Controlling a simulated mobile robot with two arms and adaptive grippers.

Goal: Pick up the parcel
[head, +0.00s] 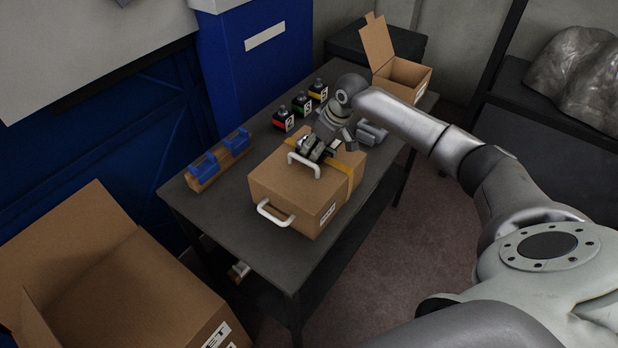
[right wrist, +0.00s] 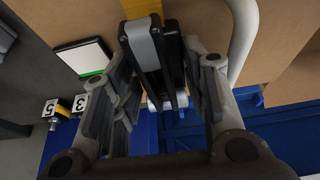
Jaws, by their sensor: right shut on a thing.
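The parcel (head: 275,187) is a brown cardboard box with white handles and a yellow strap, and it appears to rest on the grey table (head: 230,215). My right gripper (head: 311,153) is over its top, beside a white top handle (head: 304,167). In the right wrist view, the right gripper's fingers (right wrist: 155,62) are closed together, with small white ends showing on both sides of them. The brown parcel top (right wrist: 205,20) and a white handle (right wrist: 243,40) lie beyond. The fingers hide most of what they grip. My left gripper is not in view.
Several small numbered items (head: 302,105) stand along the table's back. A blue-and-wood holder (head: 218,160) is at its left end, an open carton (head: 405,76) at its far end. A large open carton (head: 110,270) stands front left. A shelf (head: 540,120) is at right.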

